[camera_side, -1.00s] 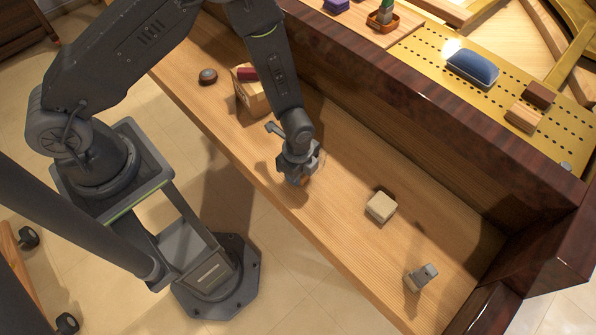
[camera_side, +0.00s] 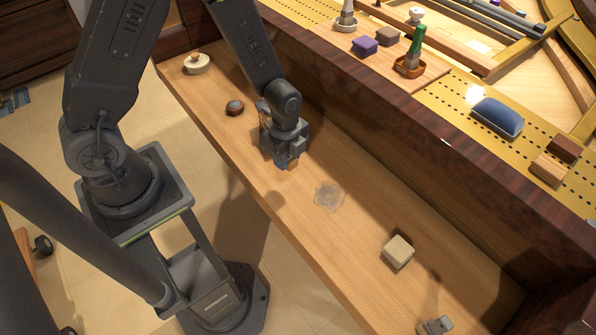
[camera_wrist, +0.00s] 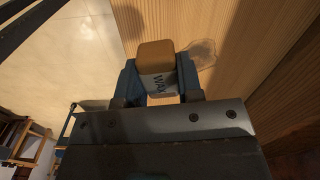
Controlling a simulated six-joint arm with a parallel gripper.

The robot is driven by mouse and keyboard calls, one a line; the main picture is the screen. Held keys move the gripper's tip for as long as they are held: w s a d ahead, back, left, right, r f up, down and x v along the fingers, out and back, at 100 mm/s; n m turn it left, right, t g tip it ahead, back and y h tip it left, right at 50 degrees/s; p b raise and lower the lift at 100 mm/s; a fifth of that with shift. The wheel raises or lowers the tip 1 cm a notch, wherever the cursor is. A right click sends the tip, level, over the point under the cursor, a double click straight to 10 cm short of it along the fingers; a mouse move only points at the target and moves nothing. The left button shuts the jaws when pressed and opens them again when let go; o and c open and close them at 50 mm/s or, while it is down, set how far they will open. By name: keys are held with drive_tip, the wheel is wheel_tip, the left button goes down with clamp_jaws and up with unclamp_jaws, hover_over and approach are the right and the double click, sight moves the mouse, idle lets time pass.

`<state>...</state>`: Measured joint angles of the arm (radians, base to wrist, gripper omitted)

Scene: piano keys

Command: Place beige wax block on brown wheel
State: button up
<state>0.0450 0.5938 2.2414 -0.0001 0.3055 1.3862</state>
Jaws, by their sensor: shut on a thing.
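My gripper (camera_side: 283,155) is low over the wooden shelf, shut on a wax block (camera_side: 292,163). In the wrist view my gripper (camera_wrist: 158,88) grips the wax block (camera_wrist: 156,55), which has a tan top and a pale sleeve lettered "WAX". In the side view only a small part of the block shows below the fingers. A small round brown wheel-like piece (camera_side: 235,107) lies on the shelf, left of and beyond my gripper. I cannot tell whether the block touches the shelf.
A clear round disc (camera_side: 329,196) lies right of my gripper. A cream block (camera_side: 398,251) and a grey piece (camera_side: 436,326) are farther right. A pale round pot (camera_side: 197,64) stands at the far left. A dark wooden wall (camera_side: 400,130) borders the shelf.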

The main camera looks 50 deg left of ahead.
drive_tip(key=shift+a+r, duration=0.35)
drive_tip(key=shift+r, duration=0.05)
wheel_tip(320, 180, up, 8)
drive_tip(key=shift+a+r, duration=0.1)
drive_tip(key=shift+a, duration=0.05)
drive_tip(key=w+a+n, duration=0.3)
drive_tip(key=a+n, duration=0.3)
drive_tip(key=a, duration=0.8)
drive_tip(key=s+a+n, duration=0.5)
drive_tip(key=a, duration=0.7)
drive_tip(key=s+a+n, duration=0.5)
drive_tip(key=a+n, duration=0.1)
drive_tip(key=a, duration=0.7)
hover_over(235, 104)
drive_tip(key=shift+m, duration=0.3)
wheel_tip(235, 104, down, 12)
drive_tip(key=shift+s+f, duration=0.15)
drive_tip(key=shift+f, duration=2.1)
drive_tip(key=shift+f, duration=0.15)
